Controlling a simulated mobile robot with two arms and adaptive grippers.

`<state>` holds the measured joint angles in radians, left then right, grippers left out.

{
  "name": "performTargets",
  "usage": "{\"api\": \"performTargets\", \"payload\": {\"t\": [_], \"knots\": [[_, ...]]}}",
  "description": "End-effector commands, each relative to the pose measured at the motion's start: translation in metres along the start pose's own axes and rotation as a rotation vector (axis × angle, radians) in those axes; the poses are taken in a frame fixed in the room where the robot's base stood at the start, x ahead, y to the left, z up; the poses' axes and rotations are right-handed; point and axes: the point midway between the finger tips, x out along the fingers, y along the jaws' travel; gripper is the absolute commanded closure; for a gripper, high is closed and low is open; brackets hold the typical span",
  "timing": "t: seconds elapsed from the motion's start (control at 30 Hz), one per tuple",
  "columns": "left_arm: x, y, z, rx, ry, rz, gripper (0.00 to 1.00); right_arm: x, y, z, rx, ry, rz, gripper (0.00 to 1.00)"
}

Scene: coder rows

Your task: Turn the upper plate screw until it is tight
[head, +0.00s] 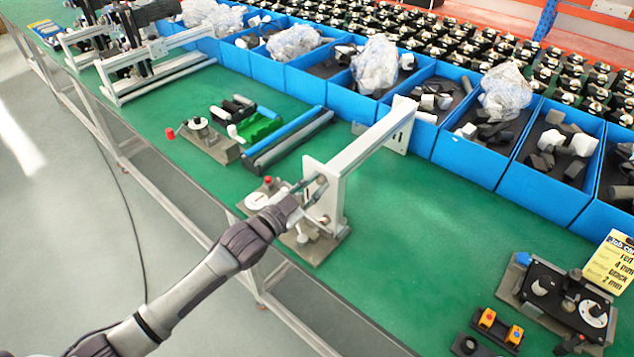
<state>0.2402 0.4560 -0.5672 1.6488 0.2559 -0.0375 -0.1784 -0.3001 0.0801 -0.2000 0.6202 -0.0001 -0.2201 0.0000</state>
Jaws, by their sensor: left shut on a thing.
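A white upright plate (335,190) with a long white beam stands on a grey metal base (318,252) near the front edge of the green bench. My left gripper (312,188) reaches in from the lower left, with its fingers at the upper part of this plate's left face. It is shut on the upper plate screw (321,180), which is small and partly hidden by the fingers. I cannot tell from this view how far the screw sits in. My right gripper is not in view.
A white dial (257,201) and red knob sit beside my gripper. Blue bins (465,150) with dark and white parts line the back. A black fixture (560,295) stands right. Green bench right of the plate is clear.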

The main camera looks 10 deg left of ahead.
Motion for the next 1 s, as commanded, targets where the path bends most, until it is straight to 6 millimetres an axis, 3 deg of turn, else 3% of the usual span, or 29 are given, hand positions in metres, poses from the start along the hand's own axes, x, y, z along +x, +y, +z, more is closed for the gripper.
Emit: {"api": "performTargets", "payload": {"t": [0.1, 0.13, 0.23, 0.57, 0.8, 0.9, 1.0], "knots": [[0.000, 0.000, -0.001, -0.003, 0.001, 0.000, 1.00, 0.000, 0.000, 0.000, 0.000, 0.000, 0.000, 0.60], [0.000, 0.000, -0.001, -0.004, 0.001, 0.000, 0.77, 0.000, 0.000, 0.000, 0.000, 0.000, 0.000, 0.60], [0.000, 0.000, -0.001, -0.005, 0.001, 0.000, 0.60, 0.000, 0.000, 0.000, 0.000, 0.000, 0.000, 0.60], [0.000, -0.001, -0.002, -0.071, 0.000, 0.000, 0.60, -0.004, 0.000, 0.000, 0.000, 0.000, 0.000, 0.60], [0.000, 0.000, -0.001, -0.680, 0.000, 0.000, 0.60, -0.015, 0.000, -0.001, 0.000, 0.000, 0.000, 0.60], [0.000, 0.000, 0.000, -0.828, 0.000, 0.000, 0.60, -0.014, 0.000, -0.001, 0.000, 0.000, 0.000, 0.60], [0.000, 0.000, 0.000, -0.866, 0.000, 0.000, 0.60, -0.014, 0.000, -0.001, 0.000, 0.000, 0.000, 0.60]]}}
